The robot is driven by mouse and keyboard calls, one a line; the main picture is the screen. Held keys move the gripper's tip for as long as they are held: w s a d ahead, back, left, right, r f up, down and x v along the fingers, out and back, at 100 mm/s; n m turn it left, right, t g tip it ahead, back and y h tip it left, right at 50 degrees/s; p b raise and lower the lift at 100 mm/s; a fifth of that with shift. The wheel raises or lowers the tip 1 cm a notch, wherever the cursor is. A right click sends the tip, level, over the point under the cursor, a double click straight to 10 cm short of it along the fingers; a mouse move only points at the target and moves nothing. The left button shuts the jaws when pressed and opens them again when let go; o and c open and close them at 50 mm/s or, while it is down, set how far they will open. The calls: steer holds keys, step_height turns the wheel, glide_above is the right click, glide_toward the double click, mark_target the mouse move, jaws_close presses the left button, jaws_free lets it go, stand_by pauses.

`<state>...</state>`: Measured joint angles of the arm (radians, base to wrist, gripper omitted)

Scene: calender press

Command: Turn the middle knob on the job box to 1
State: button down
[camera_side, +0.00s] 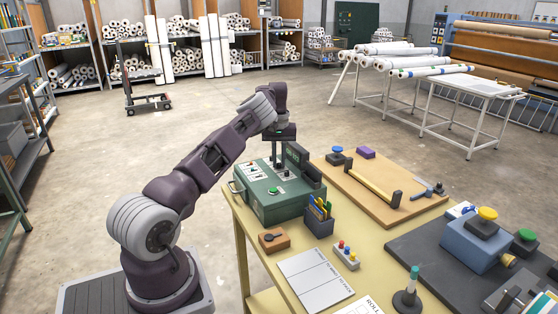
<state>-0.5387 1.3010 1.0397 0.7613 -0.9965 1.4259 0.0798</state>
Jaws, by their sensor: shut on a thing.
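The job box (268,206) is a green case with a handle on its left side, standing on the near left corner of the yellow table. Its top panel carries white labels, small controls and a green button. My gripper (277,164) points straight down over this panel from the end of the arm. Its fingers are shut on a knob at the panel. The fingers hide most of that knob, and the picture is too small to read its setting or tell for certain which knob it is.
A dark block (297,157) rises at the box's back right, close to my gripper. A pen holder (319,217) stands right of the box. A wooden board (345,193) with a roller lies behind. An orange-brown block (274,240) sits in front.

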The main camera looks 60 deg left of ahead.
steer(key=n, duration=0.4)
steer(key=shift+n, duration=2.5)
steer(key=c, duration=1.4)
jaws_free()
step_height(320, 180, up, 7)
steer(key=shift+r, duration=0.1)
